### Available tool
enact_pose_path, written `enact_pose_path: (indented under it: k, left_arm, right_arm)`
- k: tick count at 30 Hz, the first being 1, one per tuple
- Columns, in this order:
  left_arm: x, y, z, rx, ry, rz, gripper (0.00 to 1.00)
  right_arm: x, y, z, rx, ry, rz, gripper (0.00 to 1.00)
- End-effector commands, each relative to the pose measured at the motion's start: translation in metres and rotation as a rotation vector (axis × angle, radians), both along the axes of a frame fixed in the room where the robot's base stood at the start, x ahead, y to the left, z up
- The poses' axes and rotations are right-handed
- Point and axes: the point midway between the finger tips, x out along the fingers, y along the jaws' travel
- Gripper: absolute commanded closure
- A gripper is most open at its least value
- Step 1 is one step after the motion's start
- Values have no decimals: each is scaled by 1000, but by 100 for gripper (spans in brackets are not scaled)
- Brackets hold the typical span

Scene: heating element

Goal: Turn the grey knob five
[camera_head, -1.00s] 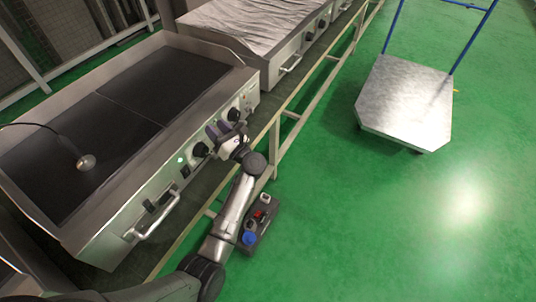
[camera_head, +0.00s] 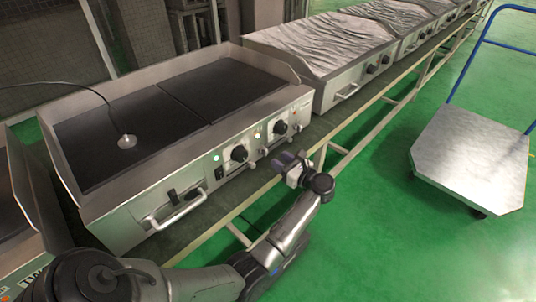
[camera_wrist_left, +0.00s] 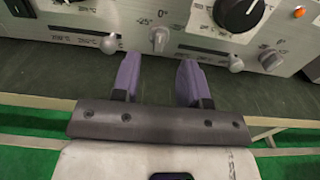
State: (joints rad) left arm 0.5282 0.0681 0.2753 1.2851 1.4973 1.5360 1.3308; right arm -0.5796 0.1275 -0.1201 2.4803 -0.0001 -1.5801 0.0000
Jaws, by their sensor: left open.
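The steel griddle's front panel (camera_head: 205,177) carries black dials and several small grey knobs. In the left wrist view, one grey knob (camera_wrist_left: 159,40) stands just beyond the gap between the fingers, with others to the left (camera_wrist_left: 110,43) and right (camera_wrist_left: 236,63), plus one farther right (camera_wrist_left: 271,60). I cannot tell which is knob five. My left gripper (camera_head: 288,160) is open and empty, in front of the panel's right part; its purple fingers (camera_wrist_left: 159,75) appear apart from the knobs. A black dial (camera_wrist_left: 240,13) shows above. My right gripper is not in view.
A bar handle (camera_head: 180,212) juts from the griddle's front left. A corded round probe (camera_head: 127,141) rests on the dark plate. A second, covered unit (camera_head: 335,45) stands beyond. A flat trolley (camera_head: 470,160) is at right, with open green floor before it.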

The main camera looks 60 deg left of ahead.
Motion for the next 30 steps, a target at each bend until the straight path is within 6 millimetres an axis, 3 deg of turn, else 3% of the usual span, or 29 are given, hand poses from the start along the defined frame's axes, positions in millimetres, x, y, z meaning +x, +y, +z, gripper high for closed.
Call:
enact_pose_path:
  k: [6,12,27,30]
  left_arm:
    - [-10,37,-2,3,0,1,60]
    - [-15,57,-1,2,1,0,60]
    - [-18,67,0,1,1,-1,60]
    - [-17,67,0,1,1,-1,67]
  right_arm:
    - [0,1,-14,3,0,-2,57]
    - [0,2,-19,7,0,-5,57]
    - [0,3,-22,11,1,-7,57]
    - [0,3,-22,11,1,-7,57]
